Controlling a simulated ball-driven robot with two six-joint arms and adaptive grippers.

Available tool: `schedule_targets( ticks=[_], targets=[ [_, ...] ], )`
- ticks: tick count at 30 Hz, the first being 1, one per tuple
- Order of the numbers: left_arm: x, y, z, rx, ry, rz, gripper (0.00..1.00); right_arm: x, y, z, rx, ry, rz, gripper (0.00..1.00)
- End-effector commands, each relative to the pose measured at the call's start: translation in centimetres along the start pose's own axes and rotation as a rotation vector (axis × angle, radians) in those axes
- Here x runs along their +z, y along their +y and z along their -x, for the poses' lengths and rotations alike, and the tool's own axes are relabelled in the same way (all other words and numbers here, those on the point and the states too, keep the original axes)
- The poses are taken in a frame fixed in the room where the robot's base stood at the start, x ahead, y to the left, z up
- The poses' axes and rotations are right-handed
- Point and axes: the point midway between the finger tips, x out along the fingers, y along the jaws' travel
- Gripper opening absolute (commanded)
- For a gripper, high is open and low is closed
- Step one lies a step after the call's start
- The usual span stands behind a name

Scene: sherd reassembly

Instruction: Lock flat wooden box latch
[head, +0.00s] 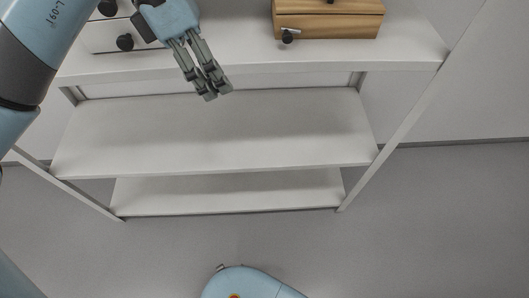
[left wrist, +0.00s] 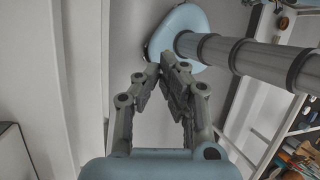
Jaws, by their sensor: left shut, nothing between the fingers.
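The flat wooden box (head: 328,22) sits on the top shelf, at the top of the head view and cut off by its upper edge. Its latch (head: 289,34) is on the front face near the left corner, with a light bar and a dark round knob. My left gripper (head: 217,94) is to the left of the box and in front of the shelf edge. It is shut and empty, apart from the box. In the left wrist view, its fingers (left wrist: 163,75) meet near their tips. The box is not in that view. My right gripper is not in view.
The white shelf unit (head: 210,130) has two bare lower shelves. A white box with dark knobs (head: 125,42) stands at the top left of the head view, behind my left arm. The top shelf is clear between the two boxes. In the left wrist view, a cluttered rack (left wrist: 290,140) is at right.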

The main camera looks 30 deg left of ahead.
Motion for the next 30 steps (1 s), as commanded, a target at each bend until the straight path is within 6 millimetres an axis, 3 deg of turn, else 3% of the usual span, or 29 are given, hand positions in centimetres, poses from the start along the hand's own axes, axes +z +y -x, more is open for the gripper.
schedule_targets(
  ticks=[16,24,30],
  targets=[
    [0.8,-2.8,-10.7,-0.363,-0.238,0.208,0.0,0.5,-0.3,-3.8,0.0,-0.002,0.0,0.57],
    [2.2,-3.4,-15.8,-0.583,-0.456,0.465,0.0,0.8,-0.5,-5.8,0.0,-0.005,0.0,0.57],
    [2.8,-2.6,-17.9,-0.689,-0.59,0.66,0.0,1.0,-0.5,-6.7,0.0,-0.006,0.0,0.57]
  ],
)
